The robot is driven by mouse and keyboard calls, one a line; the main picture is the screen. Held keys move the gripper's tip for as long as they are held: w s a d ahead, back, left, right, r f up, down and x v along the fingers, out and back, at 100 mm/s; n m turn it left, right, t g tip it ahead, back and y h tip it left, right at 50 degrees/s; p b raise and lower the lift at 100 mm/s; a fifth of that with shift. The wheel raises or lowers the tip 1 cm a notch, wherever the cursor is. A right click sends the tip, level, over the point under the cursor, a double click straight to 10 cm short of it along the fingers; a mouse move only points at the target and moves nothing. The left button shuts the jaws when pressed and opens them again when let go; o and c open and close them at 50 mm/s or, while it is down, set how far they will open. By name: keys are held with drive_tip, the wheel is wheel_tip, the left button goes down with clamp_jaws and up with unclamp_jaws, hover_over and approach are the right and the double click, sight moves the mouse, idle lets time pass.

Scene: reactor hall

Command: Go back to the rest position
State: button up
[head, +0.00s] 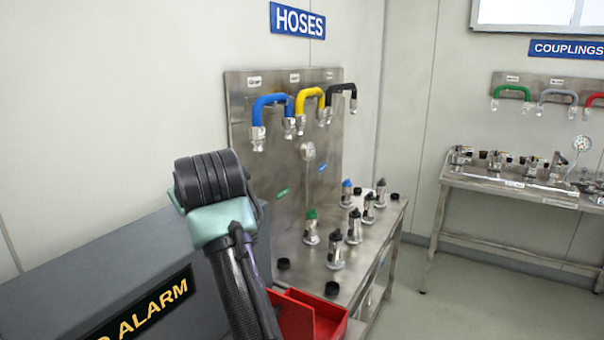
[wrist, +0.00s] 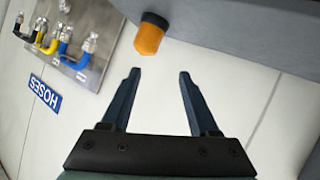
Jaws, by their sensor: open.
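My gripper (wrist: 157,72) shows in the wrist view with its two dark fingers apart and nothing between them. An orange cap-like piece (wrist: 151,38) on a grey surface lies beyond the fingertips, apart from them. In the head view my arm rises in front of the grey alarm box, left of the hose bench; the gripper fingers do not show there.
A grey box marked "ALARM" (head: 80,275) stands at the lower left. The steel hose bench (head: 345,262) holds several fittings, with blue, yellow and black hoses (head: 310,97) above. A red bin (head: 330,318) is near my arm. A couplings table (head: 510,185) stands right; floor between is clear.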

drive_tip(key=s+d+r+m+t+b, duration=0.3)
drive_tip(key=s+d+r+t, duration=0.45)
drive_tip(key=s+r, duration=0.4)
drive_tip(key=s+d+r+m+t+h, duration=0.2)
drive_tip(key=s+d+r+m+t, duration=0.1)
drive_tip(key=s, duration=0.5)
drive_tip(key=s+d+r+m+t+h+b, duration=0.1)
drive_tip(key=s+d+r+m+t+h, duration=0.2)
drive_tip(key=s+d, duration=0.4)
drive_tip(key=shift+s+d+r+t, duration=0.15)
drive_tip(key=shift+s+r+t, duration=0.4)
drive_tip(key=shift+t, duration=0.5)
drive_tip(key=shift+f, duration=0.15)
